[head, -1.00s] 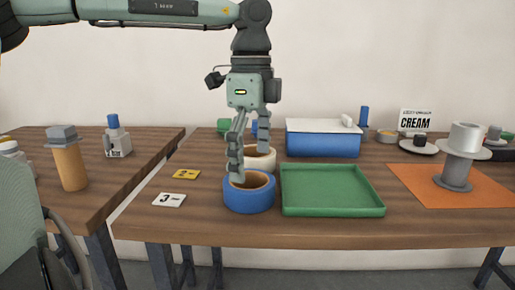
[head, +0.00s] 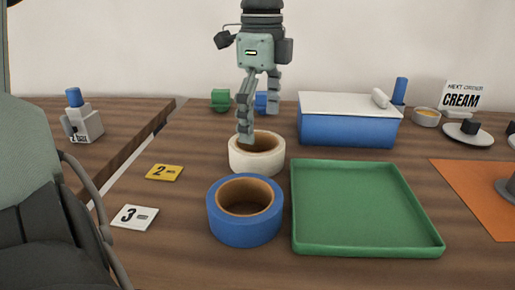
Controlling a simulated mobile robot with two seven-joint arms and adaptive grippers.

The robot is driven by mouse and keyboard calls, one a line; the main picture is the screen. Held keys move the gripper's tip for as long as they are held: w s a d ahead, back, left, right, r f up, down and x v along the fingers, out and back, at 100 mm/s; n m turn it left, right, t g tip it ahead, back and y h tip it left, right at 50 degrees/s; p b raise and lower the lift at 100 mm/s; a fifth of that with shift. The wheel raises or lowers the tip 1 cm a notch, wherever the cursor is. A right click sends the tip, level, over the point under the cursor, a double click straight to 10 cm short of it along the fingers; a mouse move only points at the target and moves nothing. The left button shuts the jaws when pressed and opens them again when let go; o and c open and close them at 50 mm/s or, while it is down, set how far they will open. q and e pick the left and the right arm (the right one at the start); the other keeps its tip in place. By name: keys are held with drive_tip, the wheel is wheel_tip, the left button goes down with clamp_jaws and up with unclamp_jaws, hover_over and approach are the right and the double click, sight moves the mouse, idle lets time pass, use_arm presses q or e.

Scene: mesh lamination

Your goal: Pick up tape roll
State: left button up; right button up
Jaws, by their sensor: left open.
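A blue tape roll (head: 245,231) lies flat on the wooden table, with its brown core facing up. A white tape roll (head: 257,159) lies flat just behind it. My left gripper (head: 259,126) points down with its fingers apart and nothing between them. Its longer-looking finger overlaps the far rim and opening of the white roll in the picture; whether it touches or reaches inside, I cannot tell. The blue roll is clear of the fingers. My right gripper is not in view.
A green tray (head: 366,250) lies right of the blue roll. Number cards, yellow (head: 164,173) and white (head: 135,217), lie left. A blue box with a white lid (head: 347,128) stands behind. An orange mat (head: 470,190) and CREAM sign (head: 462,97) are at right.

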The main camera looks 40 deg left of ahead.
sight(258, 146)
use_arm(q)
drive_tip(key=f, duration=0.5)
drive_tip(key=shift+a+f+p, duration=0.25)
drive_tip(key=shift+a+p, duration=0.05)
drive_tip(key=shift+f, duration=0.15)
drive_tip(key=c, duration=0.9)
drive_tip(key=shift+c, duration=0.3)
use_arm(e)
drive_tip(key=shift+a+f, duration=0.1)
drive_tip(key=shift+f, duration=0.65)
